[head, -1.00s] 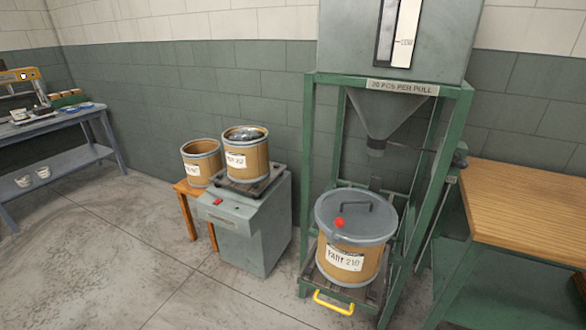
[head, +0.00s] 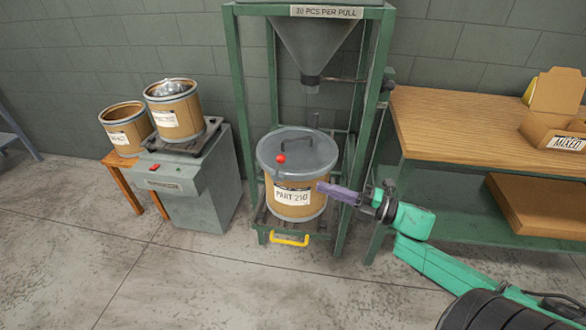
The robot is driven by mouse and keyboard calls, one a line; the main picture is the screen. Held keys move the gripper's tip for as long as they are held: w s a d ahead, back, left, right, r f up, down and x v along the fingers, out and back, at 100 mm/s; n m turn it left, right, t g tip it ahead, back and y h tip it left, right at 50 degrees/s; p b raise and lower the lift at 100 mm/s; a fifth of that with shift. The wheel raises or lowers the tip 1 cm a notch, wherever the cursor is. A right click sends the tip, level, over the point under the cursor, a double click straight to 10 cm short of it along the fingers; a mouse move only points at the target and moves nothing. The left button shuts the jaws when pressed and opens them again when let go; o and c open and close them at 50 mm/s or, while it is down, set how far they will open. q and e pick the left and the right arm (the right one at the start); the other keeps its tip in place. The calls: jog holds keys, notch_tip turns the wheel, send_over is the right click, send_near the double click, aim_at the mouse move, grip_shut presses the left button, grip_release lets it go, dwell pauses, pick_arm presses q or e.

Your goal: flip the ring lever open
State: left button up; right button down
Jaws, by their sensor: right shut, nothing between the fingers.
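A brown drum labelled PART 210 (head: 312,205) stands upright in the green frame under the hopper. My right gripper (head: 322,188) is shut and empty, pointing left at the drum's right side below the lid rim. Whether it touches the drum I cannot tell. My left gripper is not in view.
A green frame (head: 248,85) with posts surrounds the drum, with a hopper (head: 312,50) above and a yellow handle (head: 289,240) in front. A wooden-topped bench (head: 450,120) stands right, holding a MIXED box (head: 555,140). A grey scale cabinet (head: 200,180) stands left. The front floor is clear.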

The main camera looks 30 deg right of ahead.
aim_at(284, 161)
jog(key=w+a, duration=0.4)
jog(key=w, duration=0.6)
jog(key=shift+a+r, duration=0.2)
jog(key=shift+r, duration=0.25)
jog(key=shift+w, duration=0.1)
jog(key=shift+w+a+r+g+h+p, duration=0.35)
jog(key=shift+w+a+r+p, duration=0.4)
jog(key=shift+w, duration=0.25)
jog(key=shift+a, duration=0.1)
jog(key=shift+s, duration=0.1)
